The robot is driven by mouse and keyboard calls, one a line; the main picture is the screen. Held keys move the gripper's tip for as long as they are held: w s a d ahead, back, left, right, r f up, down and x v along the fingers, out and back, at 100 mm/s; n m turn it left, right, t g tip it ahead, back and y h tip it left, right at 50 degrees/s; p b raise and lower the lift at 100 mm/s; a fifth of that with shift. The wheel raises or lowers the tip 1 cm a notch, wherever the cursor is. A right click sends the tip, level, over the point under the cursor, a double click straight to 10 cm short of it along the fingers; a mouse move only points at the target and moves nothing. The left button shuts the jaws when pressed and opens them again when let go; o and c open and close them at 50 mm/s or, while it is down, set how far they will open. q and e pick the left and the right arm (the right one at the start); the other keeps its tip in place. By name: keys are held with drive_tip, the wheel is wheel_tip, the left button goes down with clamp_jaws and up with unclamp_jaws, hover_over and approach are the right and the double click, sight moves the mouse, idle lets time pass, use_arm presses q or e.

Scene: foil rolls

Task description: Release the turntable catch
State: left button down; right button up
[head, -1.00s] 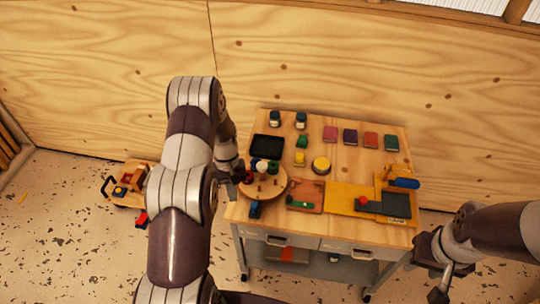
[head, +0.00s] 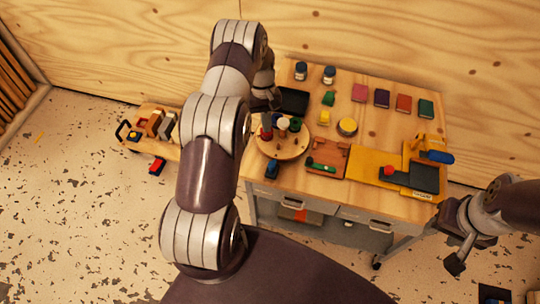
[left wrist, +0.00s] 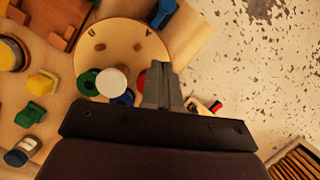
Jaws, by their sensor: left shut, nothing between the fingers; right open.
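The turntable (head: 294,146) is a round wooden disc at the table's left end; it also shows in the left wrist view (left wrist: 122,50). Green, white, blue and red pieces stand on it, with small dark slots in its bare part. A blue block (head: 272,168) sits at its front edge, also in the left wrist view (left wrist: 162,13); I cannot tell whether it is the catch. My left gripper (head: 266,127) is shut and empty at the disc's left side, its fingertips (left wrist: 158,68) beside the red piece (left wrist: 141,80), contact unclear. My right gripper (head: 457,250) is open, off the table's right front.
A black tray (head: 294,102) lies behind the turntable. A reddish wooden board (head: 328,160) and a yellow board (head: 372,172) lie to its right. Jars and coloured blocks stand farther back. A low wooden cart (head: 150,128) stands on the floor at left.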

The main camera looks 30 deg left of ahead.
use_arm(q)
drive_tip(key=p, duration=0.2)
hover_over(270, 151)
drive_tip(key=f, duration=0.3)
drive_tip(key=a+f, duration=0.1)
drive_tip(key=f, duration=0.1)
drive_tip(key=shift+f, duration=0.2)
drive_tip(key=shift+s+d+f+p, duration=0.25)
drive_tip(key=shift+s+d+p, duration=0.15)
drive_tip(key=shift+s+d, duration=0.2)
drive_tip(key=shift+s+d+f+p, duration=0.2)
drive_tip(key=shift+s+d+p, duration=0.15)
drive_tip(key=shift+s+d, duration=0.2)
drive_tip(key=shift+s+d+f, duration=0.15)
drive_tip(key=shift+s+d, duration=0.1)
drive_tip(key=shift+s, duration=0.2)
drive_tip(key=shift+f, duration=0.1)
use_arm(e)
wheel_tip(270, 151, up, 3)
drive_tip(key=shift+w+f, duration=0.1)
drive_tip(key=shift+f, duration=0.05)
use_arm(q)
drive_tip(key=shift+w, duration=0.1)
